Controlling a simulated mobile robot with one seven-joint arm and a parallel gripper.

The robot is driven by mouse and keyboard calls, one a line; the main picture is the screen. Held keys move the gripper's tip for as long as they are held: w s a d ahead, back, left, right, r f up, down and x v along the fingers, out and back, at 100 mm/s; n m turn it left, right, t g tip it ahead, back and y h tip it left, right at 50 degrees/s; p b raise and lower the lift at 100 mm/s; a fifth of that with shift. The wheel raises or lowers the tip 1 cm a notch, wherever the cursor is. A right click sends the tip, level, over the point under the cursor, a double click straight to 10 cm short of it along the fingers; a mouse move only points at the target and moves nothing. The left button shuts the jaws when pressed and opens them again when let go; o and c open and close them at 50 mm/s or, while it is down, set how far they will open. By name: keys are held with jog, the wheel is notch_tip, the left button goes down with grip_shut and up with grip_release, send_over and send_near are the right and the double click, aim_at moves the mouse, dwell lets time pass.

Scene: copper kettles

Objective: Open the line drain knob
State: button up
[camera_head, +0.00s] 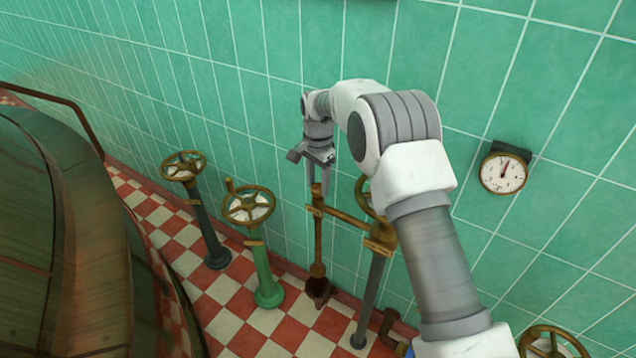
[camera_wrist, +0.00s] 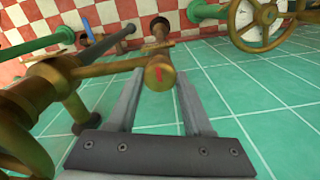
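A brass knob (camera_head: 317,189) tops the thin upright brass drain pipe (camera_head: 318,240), which ends above a dark rusty funnel (camera_head: 318,287) near the floor. My gripper (camera_head: 318,184) points down at the knob, its fingers on either side. In the wrist view, the round knob end (camera_wrist: 158,75) with a red mark lies between the tips of my open gripper (camera_wrist: 160,85). Narrow gaps seem to show beside it; contact is hard to tell.
A brass cross pipe (camera_head: 345,218) runs right to a grey post. Handwheels stand on a grey post (camera_head: 184,166) and a green post (camera_head: 248,206); another (camera_head: 366,197) is partly behind my arm. A gauge (camera_head: 503,172) is on the tiled wall. A large copper kettle (camera_head: 65,240) fills the left.

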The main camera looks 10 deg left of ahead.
grip_shut()
jog(key=shift+n, duration=0.4)
jog(key=n+p, duration=0.1)
jog(key=n, duration=0.1)
jog(key=shift+r+n, duration=0.1)
jog(key=shift+n, duration=0.3)
jog(key=n+p, duration=0.1)
jog(key=n, duration=0.4)
jog(key=shift+p, duration=0.3)
jog(key=n, duration=0.5)
jog(key=shift+p, duration=0.3)
jog(key=n, duration=0.4)
jog(key=shift+n, duration=0.3)
